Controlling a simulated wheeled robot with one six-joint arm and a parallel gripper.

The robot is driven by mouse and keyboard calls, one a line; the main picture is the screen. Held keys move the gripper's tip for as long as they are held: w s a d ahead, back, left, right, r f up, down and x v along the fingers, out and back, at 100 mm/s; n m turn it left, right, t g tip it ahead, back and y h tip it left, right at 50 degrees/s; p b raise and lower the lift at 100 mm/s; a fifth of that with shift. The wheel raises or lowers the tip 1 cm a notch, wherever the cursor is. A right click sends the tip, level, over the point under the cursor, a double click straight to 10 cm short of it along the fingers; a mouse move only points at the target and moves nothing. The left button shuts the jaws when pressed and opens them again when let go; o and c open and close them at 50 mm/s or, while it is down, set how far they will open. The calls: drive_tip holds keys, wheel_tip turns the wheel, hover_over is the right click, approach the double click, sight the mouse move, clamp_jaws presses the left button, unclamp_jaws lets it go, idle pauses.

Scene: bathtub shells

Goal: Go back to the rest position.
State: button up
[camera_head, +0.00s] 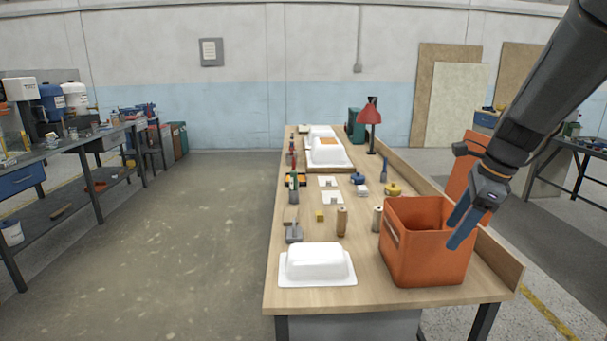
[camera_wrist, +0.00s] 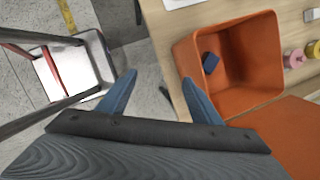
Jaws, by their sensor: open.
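My gripper (camera_head: 464,225) hangs from the upper right in the head view, its blue fingers pointing down over the near right of the workbench, in front of the orange bin. In the wrist view my gripper (camera_wrist: 160,95) shows two blue fingers spread wide apart with nothing between them. The orange bin (camera_head: 425,260) stands open at the bench's near right. It also shows in the wrist view (camera_wrist: 262,103), to the right of and partly behind the right finger. A small dark blue object (camera_wrist: 210,62) lies inside it.
A white tub shell (camera_head: 317,262) lies at the near end of the bench (camera_head: 370,292). Bottles, small parts and more white shells (camera_head: 328,152) stand farther back, with a red lamp (camera_head: 369,113). Floor to the left is clear.

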drive_tip(key=s+a+f+n+h, duration=0.1)
drive_tip(key=s+a+f+n, duration=0.4)
drive_tip(key=s+a+n, duration=0.2)
drive_tip(key=s+a+f+n+g+h, duration=0.1)
drive_tip(key=s+a+f+n, duration=0.5)
drive_tip(key=n, duration=0.9)
drive_tip(key=s+a, duration=0.2)
drive_tip(key=s, duration=0.2)
drive_tip(key=shift+s+a+f+n+g+h, duration=0.15)
drive_tip(key=shift+s+f+n+g+h, duration=0.15)
drive_tip(key=shift+s+n, duration=0.1)
